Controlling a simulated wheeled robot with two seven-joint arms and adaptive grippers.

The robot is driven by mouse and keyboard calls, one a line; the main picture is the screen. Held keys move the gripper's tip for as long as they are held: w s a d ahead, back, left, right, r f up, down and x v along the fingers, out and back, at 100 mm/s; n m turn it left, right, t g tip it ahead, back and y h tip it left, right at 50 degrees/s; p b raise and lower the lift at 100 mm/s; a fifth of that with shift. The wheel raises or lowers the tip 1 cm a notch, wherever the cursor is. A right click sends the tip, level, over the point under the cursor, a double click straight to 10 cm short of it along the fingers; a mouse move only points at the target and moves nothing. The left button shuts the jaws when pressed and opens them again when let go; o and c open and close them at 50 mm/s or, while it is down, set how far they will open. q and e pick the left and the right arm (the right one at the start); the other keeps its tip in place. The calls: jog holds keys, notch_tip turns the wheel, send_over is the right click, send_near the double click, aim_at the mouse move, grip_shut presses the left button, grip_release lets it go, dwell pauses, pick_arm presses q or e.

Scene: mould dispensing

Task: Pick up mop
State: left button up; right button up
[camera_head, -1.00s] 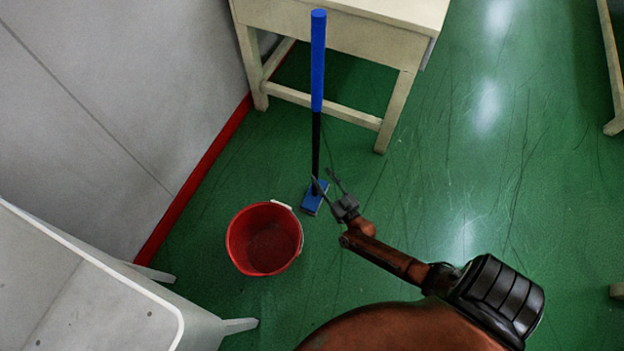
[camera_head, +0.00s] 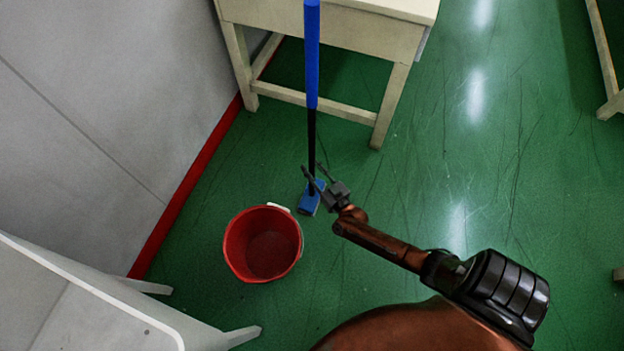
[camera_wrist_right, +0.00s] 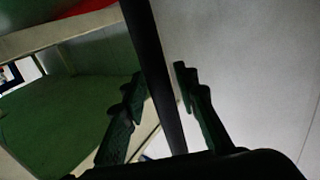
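The mop stands upright on the green floor, with a blue grip (camera_head: 312,55), a black shaft (camera_head: 311,135) and a blue head (camera_head: 309,200). My right gripper (camera_head: 312,170) is low at the shaft, just above the head. In the right wrist view the dark shaft (camera_wrist_right: 158,70) passes between the two fingers (camera_wrist_right: 160,85), which are spread with a small gap beside it. Part of the head is hidden behind my right gripper. My left gripper is not in view.
A red bucket (camera_head: 263,245) stands on the floor left of the mop head. A cream table (camera_head: 330,30) stands behind the mop. A grey wall (camera_head: 90,90) and a white piece of furniture (camera_head: 90,300) are at the left. The floor (camera_head: 500,200) to the right is open.

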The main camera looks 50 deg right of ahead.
grip_shut()
jog(key=shift+r, duration=0.1)
dwell(0.3)
